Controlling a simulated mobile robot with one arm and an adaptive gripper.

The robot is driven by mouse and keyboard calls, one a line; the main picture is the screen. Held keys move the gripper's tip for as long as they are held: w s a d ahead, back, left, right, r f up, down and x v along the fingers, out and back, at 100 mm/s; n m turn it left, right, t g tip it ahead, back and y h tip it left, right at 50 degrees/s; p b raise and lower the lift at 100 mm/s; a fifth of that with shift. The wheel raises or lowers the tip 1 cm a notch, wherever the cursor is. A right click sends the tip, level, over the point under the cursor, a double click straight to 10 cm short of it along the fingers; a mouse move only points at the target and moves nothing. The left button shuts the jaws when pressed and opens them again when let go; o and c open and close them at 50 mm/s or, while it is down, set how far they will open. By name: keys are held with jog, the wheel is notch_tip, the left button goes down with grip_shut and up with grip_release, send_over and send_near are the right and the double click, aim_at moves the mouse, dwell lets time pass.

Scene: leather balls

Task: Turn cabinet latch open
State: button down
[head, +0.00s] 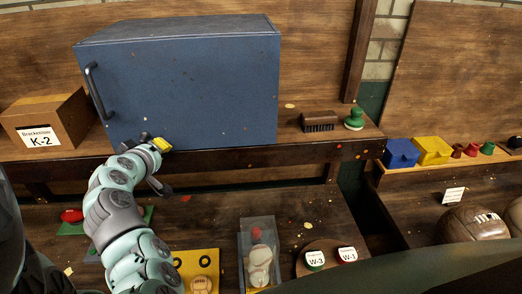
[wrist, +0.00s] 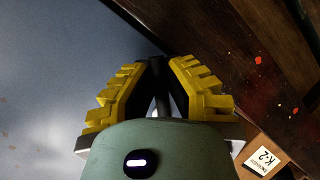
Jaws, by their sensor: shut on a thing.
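The blue cabinet (head: 195,85) stands shut on the wooden shelf, with a dark bar handle (head: 97,92) on the left of its front. My gripper (head: 155,143) is at the lower part of the cabinet front, near its bottom edge. In the wrist view its yellow-padded fingers (wrist: 160,65) are shut on a slim dark piece, which looks like the latch (wrist: 160,88). The cabinet's blue surface (wrist: 50,70) fills the left of that view. My gripper hides the latch in the head view, and its angle cannot be told.
A cardboard box marked K-2 (head: 45,122) sits left of the cabinet. A brush (head: 319,122) and a green knob-like item (head: 354,119) stand right of it. A clear case (head: 258,252) and labelled discs (head: 331,258) lie on the lower bench.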

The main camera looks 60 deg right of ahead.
aim_at(139, 122)
jog(key=m+t+y+b, duration=0.1)
jog(key=m+b, duration=0.1)
jog(key=b, duration=0.1)
jog(key=w+a+f+m+t+y+b, duration=0.1)
jog(key=m+b, duration=0.1)
jog(key=b, duration=0.1)
jog(key=w+a+m+t+y+b, duration=0.1)
jog(key=m+b, duration=0.1)
jog(key=b, duration=0.1)
jog(key=shift+w+f+t, duration=0.25)
jog(key=shift+f+t, duration=0.05)
jog(key=shift+a, duration=0.1)
dwell(0.4)
jog(key=c, duration=1)
grip_release()
jog(key=shift+w, duration=0.1)
jog(key=shift+r, duration=0.15)
notch_tip(139, 122, up, 10)
jog(key=shift+f, duration=0.1)
